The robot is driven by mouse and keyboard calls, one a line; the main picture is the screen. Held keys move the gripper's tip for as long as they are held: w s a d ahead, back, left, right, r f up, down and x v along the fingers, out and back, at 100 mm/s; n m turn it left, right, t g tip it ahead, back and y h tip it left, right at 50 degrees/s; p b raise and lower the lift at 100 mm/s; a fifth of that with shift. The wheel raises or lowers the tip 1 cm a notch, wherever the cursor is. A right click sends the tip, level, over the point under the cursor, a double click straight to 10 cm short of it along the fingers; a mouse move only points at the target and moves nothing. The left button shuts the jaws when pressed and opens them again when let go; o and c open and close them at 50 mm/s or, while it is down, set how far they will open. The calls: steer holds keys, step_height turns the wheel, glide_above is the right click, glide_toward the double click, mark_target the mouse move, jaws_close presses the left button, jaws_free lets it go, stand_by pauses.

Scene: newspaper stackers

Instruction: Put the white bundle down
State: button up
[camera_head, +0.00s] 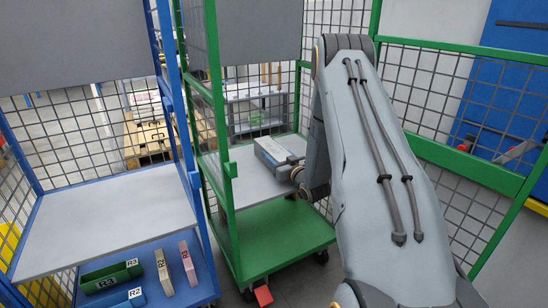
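My arm reaches from the lower right into the green cart (219,112). A grey boxy part (272,153) with a pale top is at the arm's end, over the right side of the cart's pale upper shelf (248,188). It looks like my gripper's body, but I cannot make out fingers. I cannot tell whether it is open or shut, or whether it touches the shelf. No white bundle can be clearly picked out; my arm hides part of the cart. The left part of the shelf is bare.
A blue cart (176,95) stands on the left with an empty pale shelf (105,222). The green lower deck (275,238) looks bare. Green-framed mesh (455,90) bounds the right.

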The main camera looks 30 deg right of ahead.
steer(key=c, duration=1.1)
steer(key=shift+r, duration=0.15)
jaws_close()
steer(key=shift+s+d+r, duration=0.1)
steer(key=shift+s+r, duration=0.05)
steer(key=shift+r, duration=0.05)
steer(key=r, duration=0.4)
steer(key=r+p, duration=0.1)
steer(key=r, duration=0.1)
steer(key=shift+s+r, duration=0.25)
steer(key=shift+r, duration=0.15)
steer(key=s+p, duration=0.1)
steer(key=s, duration=1.8)
steer(key=shift+d+f, duration=0.15)
steer(key=shift+d, duration=0.15)
